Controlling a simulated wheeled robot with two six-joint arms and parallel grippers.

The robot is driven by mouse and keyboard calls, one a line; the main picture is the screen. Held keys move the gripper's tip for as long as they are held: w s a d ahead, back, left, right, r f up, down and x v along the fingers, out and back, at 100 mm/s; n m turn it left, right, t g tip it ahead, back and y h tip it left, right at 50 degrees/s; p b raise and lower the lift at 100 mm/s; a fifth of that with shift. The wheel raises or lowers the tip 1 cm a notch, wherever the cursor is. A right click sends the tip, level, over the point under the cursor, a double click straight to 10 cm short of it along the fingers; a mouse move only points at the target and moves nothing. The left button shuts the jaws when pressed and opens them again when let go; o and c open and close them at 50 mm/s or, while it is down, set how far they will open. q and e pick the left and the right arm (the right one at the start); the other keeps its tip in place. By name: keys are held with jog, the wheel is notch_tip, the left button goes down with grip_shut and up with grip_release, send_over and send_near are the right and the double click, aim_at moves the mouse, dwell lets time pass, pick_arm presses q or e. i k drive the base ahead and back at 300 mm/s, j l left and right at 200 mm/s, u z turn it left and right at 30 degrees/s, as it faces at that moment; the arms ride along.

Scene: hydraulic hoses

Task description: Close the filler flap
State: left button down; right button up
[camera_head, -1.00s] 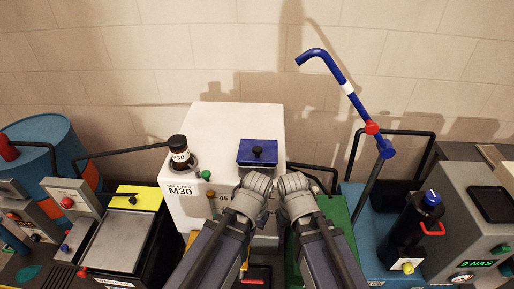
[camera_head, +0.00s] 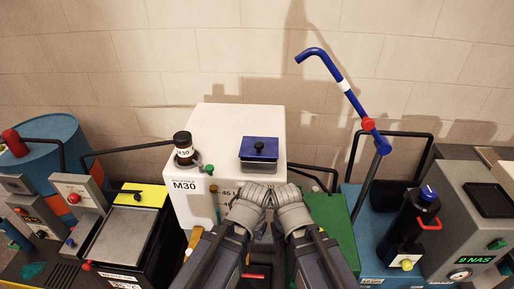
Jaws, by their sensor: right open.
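The white M30 tank (camera_head: 211,122) stands in the middle against the wall. A blue square flap (camera_head: 260,147) with a black knob lies on its top, near the front right corner, with a grey part showing just beneath its front edge. I cannot tell whether it is fully down. My left gripper (camera_head: 250,207) and right gripper (camera_head: 292,207) are side by side in front of the tank, below the flap and apart from it in the picture. The wrists hide most of the fingers. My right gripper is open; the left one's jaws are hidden.
A black bottle (camera_head: 184,150) with a white label stands at the tank's left corner, near a green knob (camera_head: 209,169). A blue bent pipe (camera_head: 330,70) rises at the right. A black cylinder (camera_head: 406,235) and a grey 9 NAS unit (camera_head: 470,215) stand further right.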

aim_at(258, 147)
jog(key=k+l, duration=0.3)
jog(key=k, duration=0.15)
jog(key=k+l, duration=0.1)
jog(key=l, duration=0.65)
jog(key=i+u, duration=0.05)
